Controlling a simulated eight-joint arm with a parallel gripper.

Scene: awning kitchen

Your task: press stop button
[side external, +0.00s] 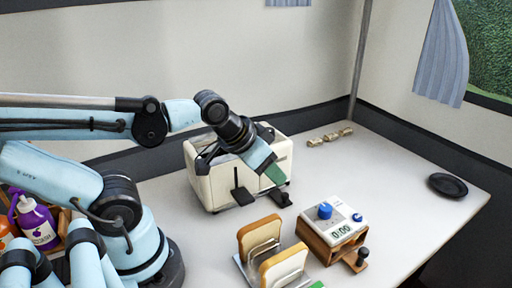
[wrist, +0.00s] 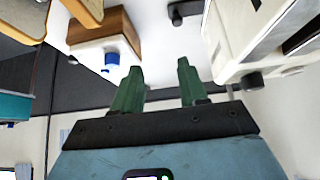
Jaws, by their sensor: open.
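A white timer (side external: 334,213) with a blue knob (side external: 325,211) and a display reading 0:00 sits on a wooden stand (side external: 318,248). A small blue button (side external: 357,217) is at its right corner; I cannot read any label on it. A cream toaster (side external: 207,181) with dark levers stands behind and left of the timer. My gripper (side external: 274,174) is over the toaster's front right side, apart from the timer. In the wrist view, my gripper (wrist: 160,82) has its green fingers spread and empty, with the toaster (wrist: 236,45) at right and the wooden stand (wrist: 112,30) at upper left.
Bread slices (side external: 258,239) stand in a wire rack in front of the toaster. A black dish (side external: 447,186) lies at the far right, and small tan pieces (side external: 330,136) lie by the back wall. The counter (side external: 390,180) is clear right of the timer.

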